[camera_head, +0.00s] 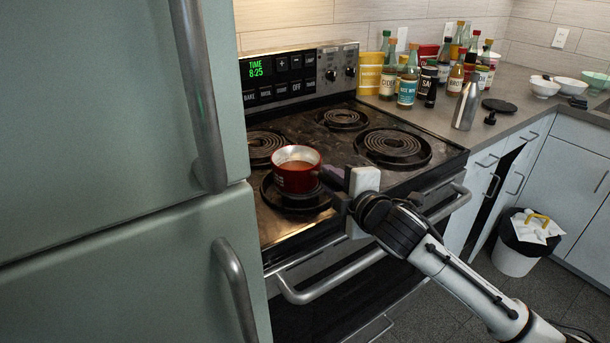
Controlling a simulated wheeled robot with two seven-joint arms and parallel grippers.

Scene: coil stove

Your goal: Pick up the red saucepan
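The red saucepan (296,181) stands on the front left coil burner (277,199) of the stove, upright, with a brownish content inside. Its handle points right, toward my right gripper, and is largely hidden there. My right gripper (334,187) comes in from the lower right, with its dark fingers at the handle side of the pan, close to its wall. The white hand hides part of the fingers, so I cannot tell whether they are closed on the handle. My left gripper is not in view.
Other coil burners (393,147) are bare. The oven handle (330,285) runs along the stove front below my arm. A fridge (110,130) stands close on the left. Several bottles (408,85) and a steel flask (467,105) stand on the right counter. A bin (514,260) is on the floor.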

